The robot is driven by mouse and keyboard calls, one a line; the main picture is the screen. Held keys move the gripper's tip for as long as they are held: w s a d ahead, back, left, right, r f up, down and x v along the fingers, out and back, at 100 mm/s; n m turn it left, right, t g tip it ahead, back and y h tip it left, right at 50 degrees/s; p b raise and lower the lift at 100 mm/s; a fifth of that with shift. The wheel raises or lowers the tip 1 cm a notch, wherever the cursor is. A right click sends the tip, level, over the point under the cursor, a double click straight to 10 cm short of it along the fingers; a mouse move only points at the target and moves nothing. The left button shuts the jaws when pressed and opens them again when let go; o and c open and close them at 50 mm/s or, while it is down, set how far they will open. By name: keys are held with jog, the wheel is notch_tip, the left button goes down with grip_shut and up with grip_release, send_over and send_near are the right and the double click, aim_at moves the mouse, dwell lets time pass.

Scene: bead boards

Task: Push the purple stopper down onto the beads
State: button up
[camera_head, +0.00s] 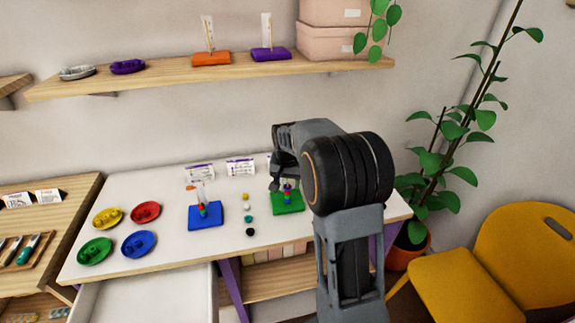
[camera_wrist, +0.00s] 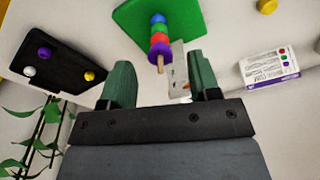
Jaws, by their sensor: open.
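The green board (camera_head: 290,209) lies on the white table, left of my arm in the head view; it also shows at the top of the wrist view (camera_wrist: 128,22). A wooden peg (camera_wrist: 160,68) stands on it with blue, green and red beads (camera_wrist: 160,38). The purple stopper (camera_wrist: 159,50) is around the peg above the red bead; I cannot tell whether it touches that bead. The peg's bare tip sticks out past it. My gripper (camera_wrist: 162,88) is open and empty, its fingers either side of the peg's line, short of the stopper. A small card (camera_wrist: 180,68) stands beside the peg.
A blue board (camera_head: 206,222) with its own peg, loose beads (camera_head: 248,219) and several coloured dishes (camera_head: 145,211) lie to the left. A shelf (camera_head: 190,78) hangs above.

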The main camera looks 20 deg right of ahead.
notch_tip(320, 180, up, 12)
jog(key=s, duration=0.1)
jog(key=shift+s+a, duration=0.15)
jog(key=shift+a, duration=0.15)
jog(key=shift+f, duration=0.15)
dwell(0.4)
jog(key=s+a+f+n, duration=0.2)
jog(key=s+a, duration=0.1)
jog(key=s, duration=0.3)
jog(key=s+a+f+n+t, duration=0.1)
jog(key=s+a+f+n, duration=0.1)
jog(key=s, duration=0.5)
jog(key=s+a+f+n+t, duration=0.1)
jog(key=s+a+f+n, duration=0.1)
jog(key=s, duration=0.5)
jog(key=shift+a+f+n+y, duration=0.3)
jog(key=shift+a+f, duration=0.2)
jog(key=shift+a, duration=0.5)
jog(key=shift+s+a+r+t, duration=0.1)
jog(key=shift+a+r+t, duration=0.25)
jog(key=shift+r, duration=0.25)
jog(key=shift+c, duration=0.3)
